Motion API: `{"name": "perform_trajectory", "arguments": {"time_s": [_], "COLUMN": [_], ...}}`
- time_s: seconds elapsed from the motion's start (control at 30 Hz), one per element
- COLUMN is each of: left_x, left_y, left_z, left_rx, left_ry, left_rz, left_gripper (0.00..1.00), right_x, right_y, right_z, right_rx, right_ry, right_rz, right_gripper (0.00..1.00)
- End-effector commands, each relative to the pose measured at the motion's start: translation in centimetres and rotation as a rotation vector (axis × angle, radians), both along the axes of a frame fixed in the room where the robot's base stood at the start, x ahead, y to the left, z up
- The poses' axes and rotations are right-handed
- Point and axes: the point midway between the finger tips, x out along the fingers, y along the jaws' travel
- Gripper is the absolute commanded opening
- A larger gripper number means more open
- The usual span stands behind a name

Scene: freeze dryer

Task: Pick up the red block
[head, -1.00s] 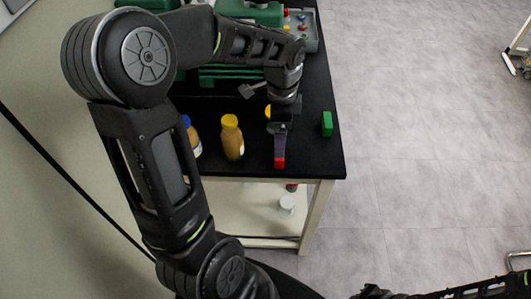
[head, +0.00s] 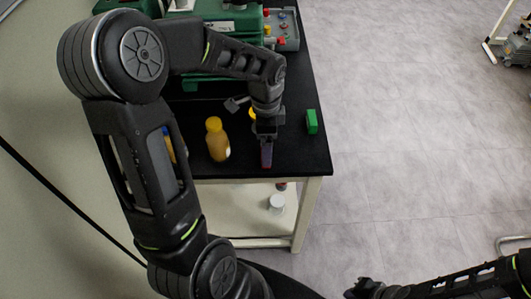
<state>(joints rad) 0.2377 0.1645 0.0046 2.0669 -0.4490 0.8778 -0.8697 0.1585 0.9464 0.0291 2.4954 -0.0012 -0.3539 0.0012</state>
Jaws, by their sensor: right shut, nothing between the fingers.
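The red block (head: 266,160) is near the front edge of the black table, mostly hidden under my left gripper and looking dark reddish-purple. My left gripper (head: 266,143) points down right over it. Its fingers overlap the block in the picture, so I cannot tell whether they touch it or are open or shut. My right gripper (head: 362,287) is at the bottom of the view, away from the table, shut and empty.
A green block (head: 312,121) stands to the right on the black table (head: 305,160). A yellow-capped bottle (head: 217,140) stands left of my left gripper. Another yellow object (head: 252,116) is partly hidden behind it. Green equipment (head: 225,55) fills the back. Open floor lies right.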

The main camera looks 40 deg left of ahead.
Motion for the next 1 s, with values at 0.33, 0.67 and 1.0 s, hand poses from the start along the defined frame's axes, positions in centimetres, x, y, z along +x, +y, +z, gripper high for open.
{"name": "perform_trajectory", "arguments": {"time_s": [0.33, 0.67, 1.0], "left_x": [-0.1, -0.1, -0.1], "left_y": [0.1, 0.1, 0.1], "left_z": [-4.0, -4.0, -3.9], "left_rx": [0.000, 0.000, 0.000], "left_ry": [0.001, 0.000, 0.000], "left_rz": [0.000, 0.000, 0.000], "left_gripper": [0.89, 0.89, 0.81], "right_x": [-0.1, -0.1, -0.1], "right_y": [0.0, 0.0, 0.0], "right_z": [0.6, 0.5, 0.5], "right_rx": [-0.002, -0.002, -0.002], "right_ry": [0.003, 0.003, 0.003], "right_rz": [0.000, 0.000, 0.000], "right_gripper": [0.00, 0.00, 0.00]}}
